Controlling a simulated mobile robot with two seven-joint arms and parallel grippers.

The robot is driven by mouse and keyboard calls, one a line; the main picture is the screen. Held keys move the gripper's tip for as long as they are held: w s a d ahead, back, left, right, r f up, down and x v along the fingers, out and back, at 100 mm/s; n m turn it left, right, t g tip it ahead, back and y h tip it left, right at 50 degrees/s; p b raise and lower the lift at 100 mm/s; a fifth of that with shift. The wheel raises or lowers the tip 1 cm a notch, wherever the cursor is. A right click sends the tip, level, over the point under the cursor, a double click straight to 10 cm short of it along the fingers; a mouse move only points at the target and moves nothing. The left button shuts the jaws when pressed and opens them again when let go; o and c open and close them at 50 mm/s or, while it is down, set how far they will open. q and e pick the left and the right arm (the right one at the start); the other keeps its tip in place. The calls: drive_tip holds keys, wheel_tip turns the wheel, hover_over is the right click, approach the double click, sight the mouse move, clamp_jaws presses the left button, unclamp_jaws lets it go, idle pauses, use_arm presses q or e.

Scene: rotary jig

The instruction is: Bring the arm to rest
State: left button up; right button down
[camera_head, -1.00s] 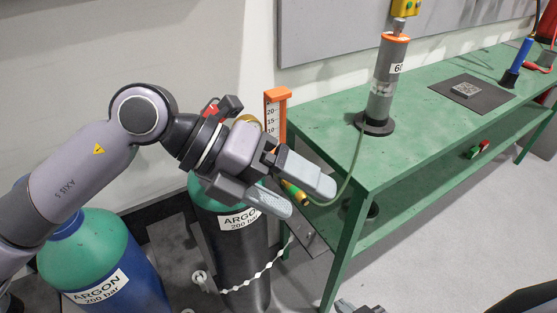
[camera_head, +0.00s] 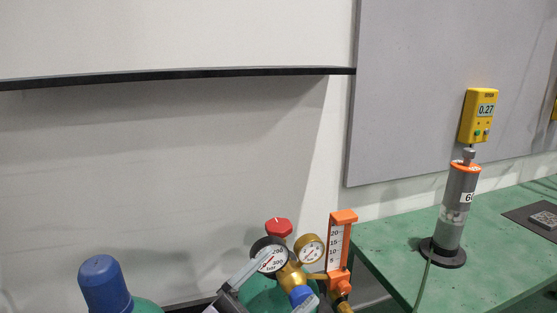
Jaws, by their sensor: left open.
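My left gripper (camera_head: 289,276) shows at the bottom edge, left of the table. The rest of my left arm is below the frame. My right gripper is out of view.
A red knob (camera_head: 279,228) and an orange flow meter (camera_head: 342,217) stand by the regulator. A blue-capped cylinder (camera_head: 104,284) is at lower left. The green table (camera_head: 391,257) carries a grey column (camera_head: 456,209) with a yellow display (camera_head: 478,115) above.

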use_arm(q)
drive_tip(key=a+f+n+t+y, duration=0.2)
drive_tip(key=a+f+n+y, duration=0.45)
drive_tip(key=f, duration=0.25)
drive_tip(key=a+f+n+t+y, duration=0.2)
drive_tip(key=a+f+n+y, duration=0.3)
drive_tip(key=f+n+y, duration=0.3)
drive_tip(key=s+a+f+n+g+y, duration=0.1)
drive_tip(key=s+a+f+g, duration=0.2)
drive_tip(key=s+f, duration=0.3)
drive_tip(key=s+a+f+n+g+y, duration=0.2)
drive_tip(key=s+a+f, duration=0.3)
drive_tip(key=f, duration=0.6)
drive_tip(key=s+g, duration=0.1)
drive_tip(key=s, duration=0.1)
drive_tip(key=shift+s+a+f+g, duration=0.25)
drive_tip(key=shift+s+a+g, duration=0.05)
drive_tip(key=shift+a+g, duration=0.1)
drive_tip(key=shift+y, duration=0.25)
idle(0.8)
